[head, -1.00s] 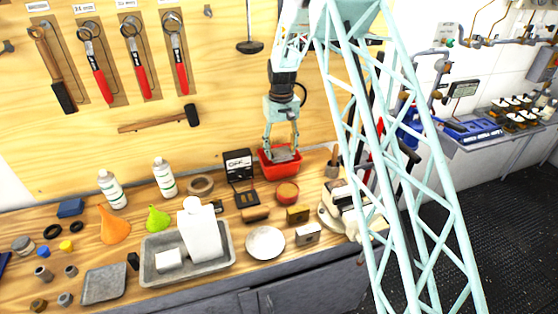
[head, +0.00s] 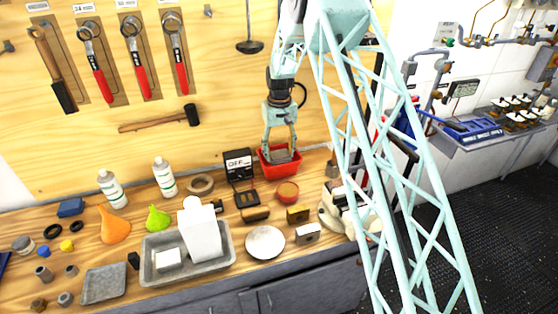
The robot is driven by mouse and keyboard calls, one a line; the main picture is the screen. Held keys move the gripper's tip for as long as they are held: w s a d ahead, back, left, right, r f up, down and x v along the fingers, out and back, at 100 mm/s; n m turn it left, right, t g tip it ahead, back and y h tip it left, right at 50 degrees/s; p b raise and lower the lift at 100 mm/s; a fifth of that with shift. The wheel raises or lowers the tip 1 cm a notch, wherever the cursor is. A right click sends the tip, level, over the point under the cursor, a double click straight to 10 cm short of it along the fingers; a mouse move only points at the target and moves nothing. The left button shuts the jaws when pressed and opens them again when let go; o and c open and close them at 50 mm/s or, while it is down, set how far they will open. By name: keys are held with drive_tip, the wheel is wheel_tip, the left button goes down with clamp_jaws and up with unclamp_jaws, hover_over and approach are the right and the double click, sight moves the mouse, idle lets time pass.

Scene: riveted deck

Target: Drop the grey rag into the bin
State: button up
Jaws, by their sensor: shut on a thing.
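The red bin (head: 309,167) stands at the back of the wooden bench, against the pegboard wall. I cannot tell whether the rag touches the bin's inside.
A black OFF box (head: 238,164) stands just left of the bin, and a round red-brown tin (head: 287,192) in front. A grey tray (head: 228,256) with a white jug (head: 201,235) sits further left. A vise (head: 335,215) stands at right.

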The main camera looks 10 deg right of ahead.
sight(279, 154)
drive_tip(key=shift+f, duration=1.4)
drive_tip(key=shift+w+f, duration=0.2)
drive_tip(key=shift+f, duration=0.35)
drive_tip(key=shift+f+b, duration=0.3)
drive_tip(key=shift+f, duration=0.35)
drive_tip(key=o, duration=0.5)
drive_tip(key=shift+o, duration=0.2)
drive_tip(key=shift+r, duration=0.15)
